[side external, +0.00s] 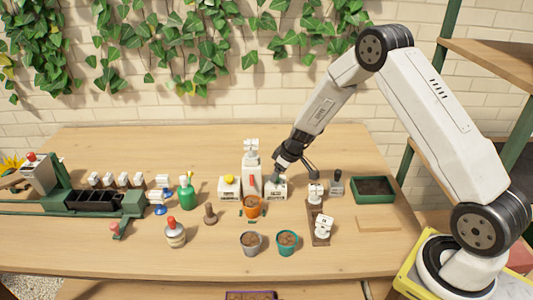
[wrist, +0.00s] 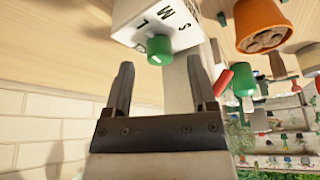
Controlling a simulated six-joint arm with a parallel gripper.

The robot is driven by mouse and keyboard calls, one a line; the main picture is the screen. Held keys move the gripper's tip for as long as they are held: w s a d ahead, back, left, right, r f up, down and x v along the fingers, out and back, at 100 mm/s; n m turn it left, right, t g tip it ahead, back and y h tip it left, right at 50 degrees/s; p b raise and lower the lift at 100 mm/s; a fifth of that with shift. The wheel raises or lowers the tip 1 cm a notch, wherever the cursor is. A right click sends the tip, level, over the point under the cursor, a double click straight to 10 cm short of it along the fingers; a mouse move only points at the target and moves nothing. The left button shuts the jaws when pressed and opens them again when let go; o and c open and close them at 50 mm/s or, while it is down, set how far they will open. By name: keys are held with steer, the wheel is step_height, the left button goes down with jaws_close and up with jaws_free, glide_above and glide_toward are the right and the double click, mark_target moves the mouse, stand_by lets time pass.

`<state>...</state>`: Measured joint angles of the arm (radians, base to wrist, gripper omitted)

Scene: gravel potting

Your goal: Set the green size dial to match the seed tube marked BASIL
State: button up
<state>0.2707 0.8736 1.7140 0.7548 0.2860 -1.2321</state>
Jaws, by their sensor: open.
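The green size dial (wrist: 159,48) sits on a white box (wrist: 200,32) with letters S, M and L around it, seen upside down in the wrist view. A small pale mark shows at the dial's lower edge in that picture; I cannot tell which letter it indicates. My gripper (wrist: 160,64) is open, with one finger on each side of the dial's line and the dial just beyond the tips, not gripped. In the side view my gripper (side external: 277,177) is right over the white box (side external: 276,189). White-labelled pieces (side external: 109,180) stand at left; their lettering, including BASIL, is unreadable.
A white box with a yellow button (side external: 229,186) and a tall white dispenser (side external: 251,170) stand just left of my gripper. An orange pot (side external: 253,207) is in front. Grey (side external: 250,243) and teal (side external: 287,242) pots stand nearer.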

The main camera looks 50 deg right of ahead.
steer(key=shift+x, duration=0.9)
jaws_close()
steer(key=shift+s+m+h, duration=0.1)
steer(key=shift+m+h, duration=0.8)
steer(key=shift+m, duration=1.4)
jaws_free()
steer(key=shift+r, duration=0.15)
